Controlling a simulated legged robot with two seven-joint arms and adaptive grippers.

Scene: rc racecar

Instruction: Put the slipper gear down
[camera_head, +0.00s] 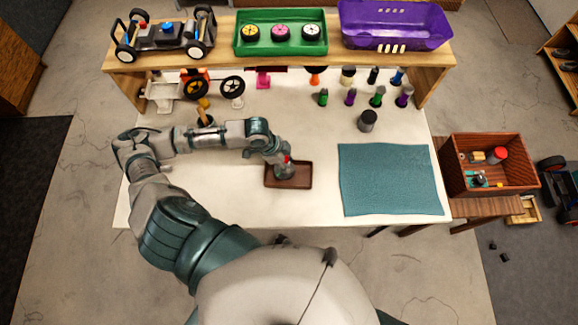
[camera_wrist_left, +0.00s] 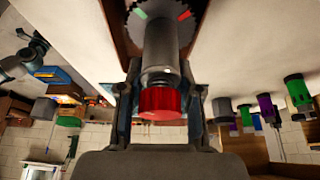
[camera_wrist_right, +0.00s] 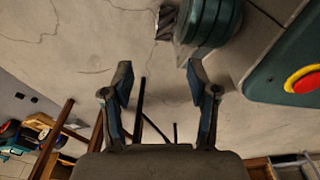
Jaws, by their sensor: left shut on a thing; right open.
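The slipper gear (camera_wrist_left: 160,57) has a toothed disc with green and red marks, a grey shaft and a red end. My left gripper (camera_head: 284,167) is shut on it, with one finger on each side of the shaft in the left wrist view. In the head view the gripper is over the small brown tray (camera_head: 303,182), and its fingers hide most of the gear. I cannot tell whether the disc touches the tray floor. My right gripper (camera_wrist_right: 160,85) is open and empty above the floor; it is not in the head view.
A teal mat (camera_head: 391,180) lies right of the tray. A wooden shelf (camera_head: 225,62) at the back holds a car chassis (camera_head: 166,35), a green tray (camera_head: 281,48) and a purple bin (camera_head: 394,25). A brown box (camera_head: 487,180) stands on the right. The white tabletop around the tray is clear.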

